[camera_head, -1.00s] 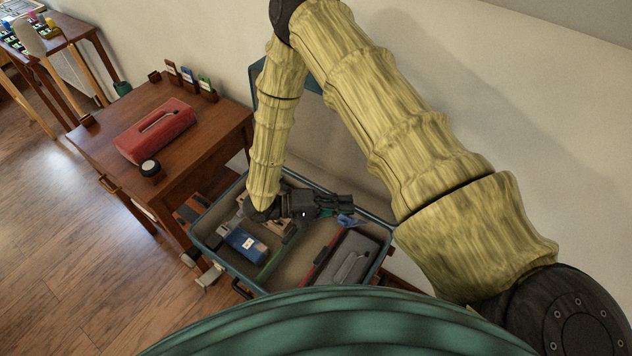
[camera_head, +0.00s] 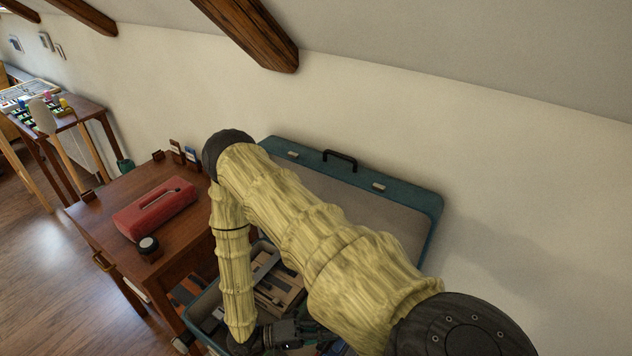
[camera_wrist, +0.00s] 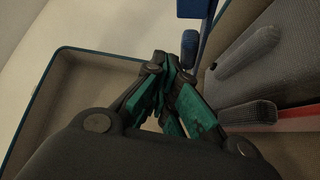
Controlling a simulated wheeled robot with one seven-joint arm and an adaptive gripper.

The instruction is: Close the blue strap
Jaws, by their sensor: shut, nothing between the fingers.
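A blue strap-like piece (camera_wrist: 193,42) stands at the top middle of the wrist view, just beyond my fingertips. Whether it is fastened I cannot tell. My gripper (camera_wrist: 172,66) has dark fingers with green pads, shut and empty, inside an open teal suitcase. It also shows at the bottom of the head view (camera_head: 298,334), partly hidden by my arm. The suitcase lid (camera_head: 425,212) stands open against the wall. The suitcase wall (camera_wrist: 95,60) shows at the left of the wrist view. My arm hides much of the suitcase interior in the head view.
Grey padded pieces (camera_wrist: 252,50) and a red edge (camera_wrist: 302,114) lie right of my fingers. The sloped ceiling has wooden beams (camera_head: 250,32).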

